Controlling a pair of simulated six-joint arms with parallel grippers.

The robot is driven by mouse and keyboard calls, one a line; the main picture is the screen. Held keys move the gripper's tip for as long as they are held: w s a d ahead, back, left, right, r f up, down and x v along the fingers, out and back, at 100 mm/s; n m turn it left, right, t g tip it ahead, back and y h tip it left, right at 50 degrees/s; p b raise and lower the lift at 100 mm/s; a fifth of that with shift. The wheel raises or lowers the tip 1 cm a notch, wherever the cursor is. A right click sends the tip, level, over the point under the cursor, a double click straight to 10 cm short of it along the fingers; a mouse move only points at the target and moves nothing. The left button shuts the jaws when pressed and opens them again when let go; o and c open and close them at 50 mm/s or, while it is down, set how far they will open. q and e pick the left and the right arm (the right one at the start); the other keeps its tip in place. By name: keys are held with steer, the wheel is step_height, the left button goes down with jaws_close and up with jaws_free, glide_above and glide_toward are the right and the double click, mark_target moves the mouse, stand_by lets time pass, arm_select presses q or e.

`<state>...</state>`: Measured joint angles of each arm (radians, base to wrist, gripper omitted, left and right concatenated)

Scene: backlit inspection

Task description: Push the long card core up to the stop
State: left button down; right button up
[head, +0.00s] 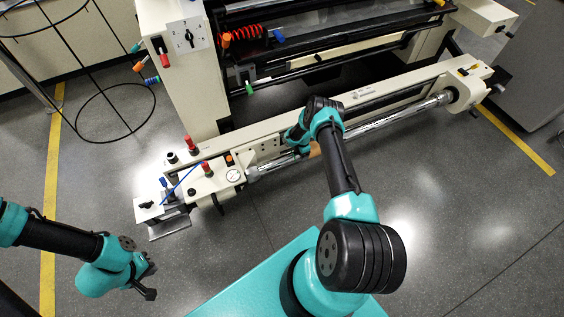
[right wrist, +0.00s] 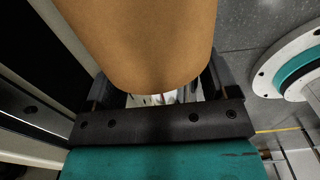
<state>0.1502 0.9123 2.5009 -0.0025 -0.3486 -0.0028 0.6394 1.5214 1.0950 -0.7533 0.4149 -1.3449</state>
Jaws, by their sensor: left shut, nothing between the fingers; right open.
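The card core (right wrist: 140,40) is a wide brown tube that fills the upper middle of the right wrist view. In the head view only a small brown piece of the core (head: 315,150) shows on the silver shaft (head: 390,121), beside my right arm, which hides the rest. My right gripper (right wrist: 160,92) is open, with its fingers at either side of the core's near end; I cannot tell whether they touch it. My left gripper (head: 149,284) is shut and empty, low at the left, away from the shaft. I cannot make out the stop for certain.
A cream machine frame (head: 190,85) stands behind the shaft. A wire stand (head: 115,128) is at the upper left. The grey floor around my left gripper is clear.

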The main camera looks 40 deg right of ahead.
steer(key=shift+s+d, duration=0.25)
steer(key=shift+d, duration=0.95)
steer(key=shift+s+d, duration=0.2)
steer(key=shift+d, duration=0.95)
steer(key=shift+a, duration=0.2)
stand_by(0.4)
steer(key=shift+w+a, duration=0.15)
steer(key=shift+a, duration=0.4)
steer(key=shift+r, duration=4.5)
step_height(320, 180, up, 17)
steer(key=shift+r, duration=0.2)
